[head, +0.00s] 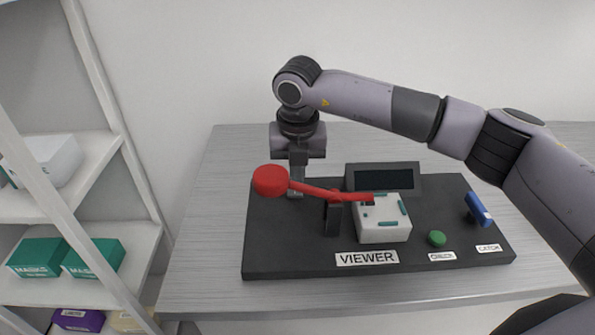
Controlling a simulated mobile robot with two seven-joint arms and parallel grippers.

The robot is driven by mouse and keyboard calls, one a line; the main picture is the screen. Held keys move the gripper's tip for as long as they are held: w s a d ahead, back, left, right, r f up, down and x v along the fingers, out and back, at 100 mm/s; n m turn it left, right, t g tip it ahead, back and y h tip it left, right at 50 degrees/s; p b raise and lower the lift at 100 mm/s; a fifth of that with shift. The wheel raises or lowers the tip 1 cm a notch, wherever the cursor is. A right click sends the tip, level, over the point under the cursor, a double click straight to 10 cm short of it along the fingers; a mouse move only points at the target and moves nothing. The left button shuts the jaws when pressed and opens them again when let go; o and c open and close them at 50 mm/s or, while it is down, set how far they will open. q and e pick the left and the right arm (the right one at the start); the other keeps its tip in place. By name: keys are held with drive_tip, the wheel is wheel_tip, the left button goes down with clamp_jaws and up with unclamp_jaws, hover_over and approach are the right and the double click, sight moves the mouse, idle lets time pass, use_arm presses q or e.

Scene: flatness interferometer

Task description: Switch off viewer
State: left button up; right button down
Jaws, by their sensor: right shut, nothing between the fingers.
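The viewer is a dark base board (290,255) on the grey table, with a label (367,258) reading VIEWER at its front. A red lever (318,191) with a round red knob (270,180) at its left end lies across a dark post (333,217). Its right end reaches over a white block (384,230) with teal strips. A dark screen (384,177) stands behind the block. My right gripper (296,190) points down just behind the lever, near the knob, shut and empty; the lever partly hides its tips. I cannot tell whether it touches the lever. My left gripper is not in view.
A green knob (437,238) and a blue switch-like part (478,208) sit on the board's right, by small labels, one reading CATCH (488,248). A white shelf unit (90,185) with green boxes (95,258) stands at left. The table's left part is clear.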

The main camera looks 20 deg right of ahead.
drive_tip(key=shift+s+f, duration=0.15)
drive_tip(key=shift+f, duration=0.05)
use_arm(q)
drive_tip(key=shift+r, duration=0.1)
use_arm(e)
drive_tip(key=shift+s+a+r, duration=0.15)
drive_tip(key=shift+s+a, duration=0.05)
drive_tip(key=shift+s, duration=0.45)
drive_tip(key=shift+r, duration=0.1)
